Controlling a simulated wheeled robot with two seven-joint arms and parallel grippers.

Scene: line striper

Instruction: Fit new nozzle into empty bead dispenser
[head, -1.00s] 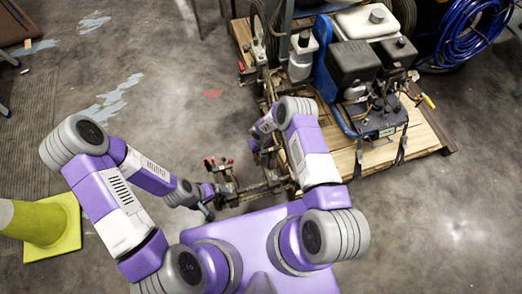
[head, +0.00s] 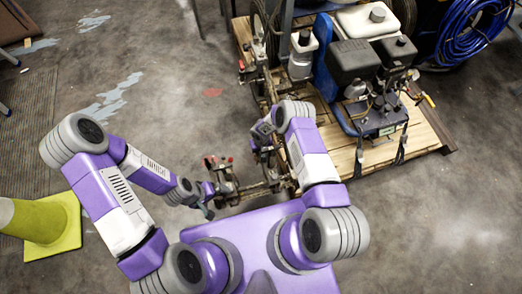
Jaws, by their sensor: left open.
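The line striper (head: 368,75) stands on a wooden pallet at the upper right, with a black engine and white tanks. A metal bar with clamps and small red parts (head: 222,165) reaches from it toward the left front. My left gripper (head: 207,207) is at the left end of this bar, low and close to it; it is open, and I cannot tell whether it touches anything. My right arm reaches forward to the bar near the pallet's left edge; its gripper (head: 264,136) is small and partly hidden by the arm. The nozzle and the bead dispenser's opening are too small to make out.
The wooden pallet (head: 432,125) lies under the machine. A yellow-green cone (head: 40,222) stands at the left edge. A coiled blue hose (head: 474,32) lies at the upper right.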

